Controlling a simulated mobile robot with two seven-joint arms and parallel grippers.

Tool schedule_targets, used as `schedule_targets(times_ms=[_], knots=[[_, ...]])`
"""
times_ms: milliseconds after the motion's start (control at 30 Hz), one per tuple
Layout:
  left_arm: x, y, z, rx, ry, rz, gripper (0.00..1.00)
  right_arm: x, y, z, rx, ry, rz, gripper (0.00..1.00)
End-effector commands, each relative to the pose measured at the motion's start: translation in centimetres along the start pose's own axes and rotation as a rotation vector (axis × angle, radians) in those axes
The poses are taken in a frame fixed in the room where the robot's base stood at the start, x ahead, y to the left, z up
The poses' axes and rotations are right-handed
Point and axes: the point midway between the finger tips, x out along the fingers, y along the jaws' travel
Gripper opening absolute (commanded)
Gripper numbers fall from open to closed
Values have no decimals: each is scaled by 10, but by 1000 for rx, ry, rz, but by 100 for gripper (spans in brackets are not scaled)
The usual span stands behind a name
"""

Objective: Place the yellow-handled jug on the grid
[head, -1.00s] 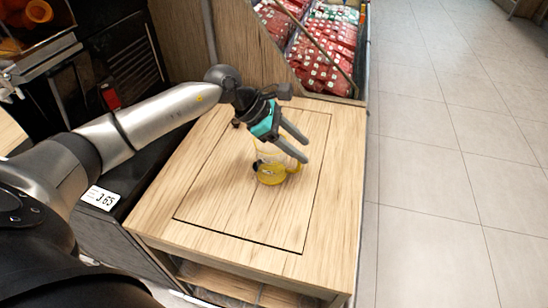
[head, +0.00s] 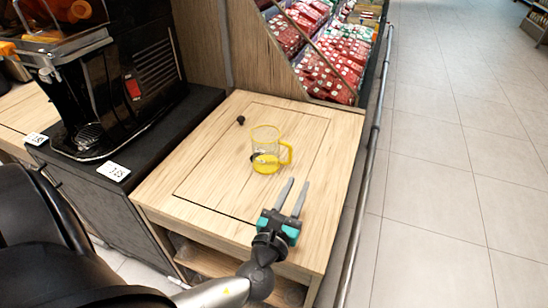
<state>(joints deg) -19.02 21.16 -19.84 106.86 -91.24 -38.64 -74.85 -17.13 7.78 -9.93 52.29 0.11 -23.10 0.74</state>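The yellow-handled jug (head: 266,163) stands upright on the wooden table, clear-walled with a yellow rim and base. Its handle points right. My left gripper (head: 298,182) is below and right of the jug in the head view, over the front part of the table. Its two fingers are apart, pointing to the back of the table, with nothing between them. It does not touch the jug. My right gripper is not in view.
The wooden table (head: 205,190) is mostly bare, with a small black knob (head: 241,119) at its back left. A black counter (head: 150,145) carries the juicer and a price tag (head: 113,171). A produce display (head: 330,50) stands behind; a metal rail (head: 370,150) runs along the right.

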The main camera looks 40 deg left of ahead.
Motion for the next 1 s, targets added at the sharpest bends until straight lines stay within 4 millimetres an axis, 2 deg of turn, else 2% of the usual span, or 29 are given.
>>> schedule_targets(times_ms=[33, 133, 267, 367, 467, 700, 800, 1000], knots=[[-10, 12, -6, -2, 13, 63, 29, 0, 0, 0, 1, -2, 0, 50], [-23, 29, -11, 3, 26, 155, 29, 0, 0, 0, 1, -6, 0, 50], [-26, 40, -14, 8, 31, 205, 29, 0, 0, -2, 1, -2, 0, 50], [-14, 43, -14, 10, 29, 209, 29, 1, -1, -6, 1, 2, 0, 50], [6, 46, -14, 9, 27, 208, 29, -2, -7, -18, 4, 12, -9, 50], [50, 55, -16, 9, 28, 206, 29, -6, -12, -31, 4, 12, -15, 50], [61, 57, -17, 10, 30, 205, 29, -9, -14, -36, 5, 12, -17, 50], [71, 59, -16, 8, 31, 205, 29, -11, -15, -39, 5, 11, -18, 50]])
